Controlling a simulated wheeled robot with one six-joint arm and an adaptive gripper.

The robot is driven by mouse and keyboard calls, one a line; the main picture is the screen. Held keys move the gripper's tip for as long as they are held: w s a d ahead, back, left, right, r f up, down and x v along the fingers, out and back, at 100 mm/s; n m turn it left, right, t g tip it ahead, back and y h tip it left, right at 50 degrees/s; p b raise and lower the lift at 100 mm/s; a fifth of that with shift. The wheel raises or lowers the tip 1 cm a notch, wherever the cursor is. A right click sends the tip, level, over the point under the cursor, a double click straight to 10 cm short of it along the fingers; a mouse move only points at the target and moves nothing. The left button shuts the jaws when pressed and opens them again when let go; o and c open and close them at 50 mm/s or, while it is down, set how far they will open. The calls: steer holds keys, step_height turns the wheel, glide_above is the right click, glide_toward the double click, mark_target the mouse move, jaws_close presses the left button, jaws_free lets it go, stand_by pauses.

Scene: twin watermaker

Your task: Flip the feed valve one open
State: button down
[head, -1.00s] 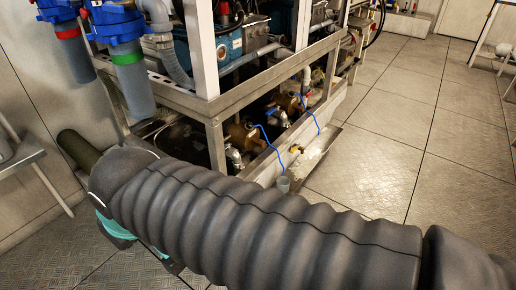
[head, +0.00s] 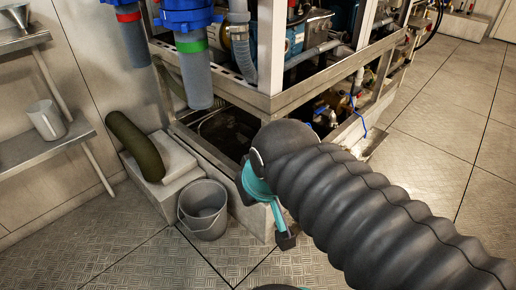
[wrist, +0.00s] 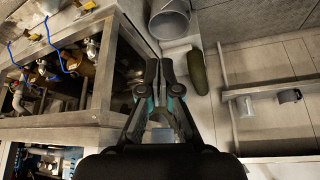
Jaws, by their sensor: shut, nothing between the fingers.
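I cannot pick out feed valve one for certain in either view. The metal skid frame (head: 255,100) holds pumps and pipe fittings; brass and silver fittings (head: 330,108) show low inside it, partly behind my arm. In the wrist view, silver and brass fittings with blue lines (wrist: 65,55) show at the left inside the frame. My gripper (wrist: 159,64) is shut and empty, its dark fingertips side by side. It hangs beside the frame's corner, away from those fittings, touching nothing that I can see.
A grey bucket (head: 203,208) stands on the floor by a pale block (head: 172,165) with a dark green cylinder (head: 135,145). Blue filter housings (head: 187,20) hang at the frame's front. A shelf (head: 45,145) with a mug is at left. Right-hand floor is clear.

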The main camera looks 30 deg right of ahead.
steer(key=w+d+f+n+g+h, duration=0.2)
steer(key=w+f+g+h, duration=0.1)
steer(key=w+f, duration=0.55)
steer(key=w+d+f+n+g+h+b, duration=0.1)
steer(key=w+f+g+h, duration=0.25)
steer(key=w+f, duration=0.55)
steer(key=w+d+f+n+g+h, duration=0.2)
steer(key=w+f+h, duration=0.2)
steer(key=w+f, duration=0.5)
steer(key=w+d+f+t+h, duration=0.2)
steer(key=w+f+h, duration=0.15)
steer(key=w, duration=0.35)
steer(key=w+r+m+t+h, duration=0.2)
steer(key=w+r+m+h, duration=0.1)
steer(key=w+r+h, duration=0.1)
step_height(320, 180, up, 2)
steer(key=shift+w+r+m+t, duration=0.2)
steer(key=shift+w+m+t, duration=0.2)
steer(key=shift+w, duration=0.45)
steer(key=s+d+p, duration=0.1)
steer(key=s+d, duration=0.1)
steer(key=d, duration=0.9)
steer(key=shift+s, duration=0.4)
